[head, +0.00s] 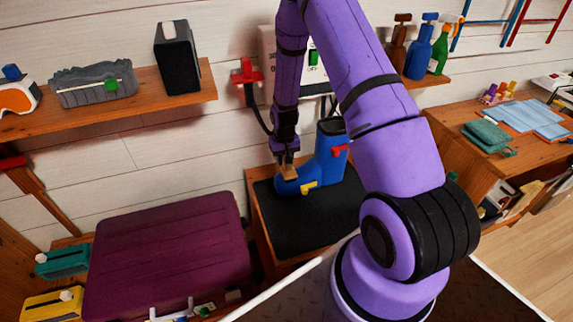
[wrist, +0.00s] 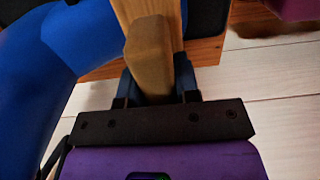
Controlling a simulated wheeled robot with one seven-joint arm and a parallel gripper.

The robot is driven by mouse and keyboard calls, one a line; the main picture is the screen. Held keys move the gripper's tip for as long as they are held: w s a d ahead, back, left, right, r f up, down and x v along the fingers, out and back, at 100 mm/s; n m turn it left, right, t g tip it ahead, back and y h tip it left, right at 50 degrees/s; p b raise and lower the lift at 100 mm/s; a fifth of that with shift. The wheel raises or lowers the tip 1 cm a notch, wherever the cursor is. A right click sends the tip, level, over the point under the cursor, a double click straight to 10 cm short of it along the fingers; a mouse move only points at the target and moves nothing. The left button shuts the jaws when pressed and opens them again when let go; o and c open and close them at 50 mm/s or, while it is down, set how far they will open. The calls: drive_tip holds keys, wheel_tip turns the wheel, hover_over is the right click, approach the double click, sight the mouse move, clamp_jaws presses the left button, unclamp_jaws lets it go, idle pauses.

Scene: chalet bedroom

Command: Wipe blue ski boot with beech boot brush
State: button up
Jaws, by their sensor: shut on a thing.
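The blue ski boot (head: 331,150) stands upright on a black mat (head: 300,222) on a wooden bench, its toe toward the left, with red and yellow buckles. My gripper (head: 286,158) points down over the boot's toe and is shut on the beech boot brush (head: 290,172). In the wrist view the brush's wooden body (wrist: 148,48) sits between the dark fingers, and the blue boot (wrist: 50,65) fills the left side. The brush is at the top of the toe; I cannot tell whether it touches. Its bristles are hidden.
A maroon suitcase (head: 165,255) lies left of the bench. A wall shelf (head: 180,90) holds goggles (head: 18,97) and a black box (head: 176,57). Bottles (head: 420,50) stand on another shelf behind my arm. A desk (head: 470,145) is at the right. Bare mat lies in front of the boot.

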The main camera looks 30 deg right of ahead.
drive_tip(key=shift+r, duration=2.5)
